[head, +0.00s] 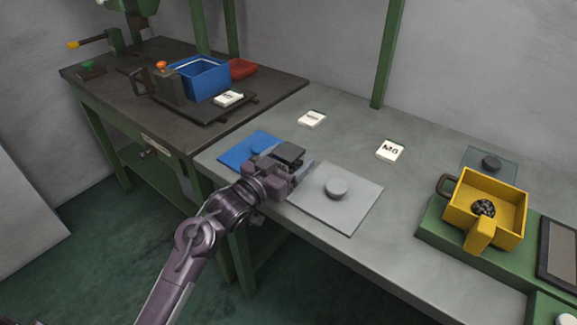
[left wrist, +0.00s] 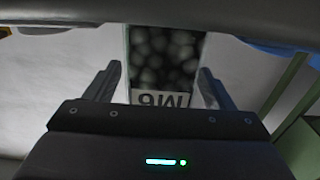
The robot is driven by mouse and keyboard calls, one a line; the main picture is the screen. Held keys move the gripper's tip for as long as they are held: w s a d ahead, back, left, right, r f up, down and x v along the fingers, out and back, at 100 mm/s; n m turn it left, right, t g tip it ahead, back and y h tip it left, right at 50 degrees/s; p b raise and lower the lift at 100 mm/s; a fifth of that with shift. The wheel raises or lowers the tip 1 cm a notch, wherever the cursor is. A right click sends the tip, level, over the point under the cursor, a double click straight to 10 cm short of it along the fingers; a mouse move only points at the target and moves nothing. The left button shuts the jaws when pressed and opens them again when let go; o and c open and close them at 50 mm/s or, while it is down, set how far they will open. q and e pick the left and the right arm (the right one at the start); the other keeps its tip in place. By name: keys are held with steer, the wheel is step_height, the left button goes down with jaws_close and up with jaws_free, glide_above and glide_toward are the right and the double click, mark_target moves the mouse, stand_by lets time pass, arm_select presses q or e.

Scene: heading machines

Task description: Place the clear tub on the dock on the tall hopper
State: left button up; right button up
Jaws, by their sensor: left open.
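My left gripper (head: 302,170) is open above the bench, between the blue plate and the grey plate. Its two fingers (left wrist: 159,84) show apart in the left wrist view. Between them in that picture is a dark panel of round pieces (left wrist: 163,58) with pale green edges and a white label (left wrist: 161,98) that looks like M6 upside down. I cannot tell whether it is a tub or a hopper window, or how far away it is. I make out no clear tub or tall hopper in the head view. My right gripper is not in view.
A yellow tub (head: 505,205) with dark pieces sits on a green base (head: 440,235). A blue tub (head: 205,75) stands on the dark left bench. A blue plate (head: 240,150), a grey plate (head: 350,207) and a clear plate (head: 511,171) lie on the grey bench (head: 345,138).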

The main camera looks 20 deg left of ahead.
arm_select(q)
steer(key=shift+r, duration=0.1)
steer(key=c, duration=1.5)
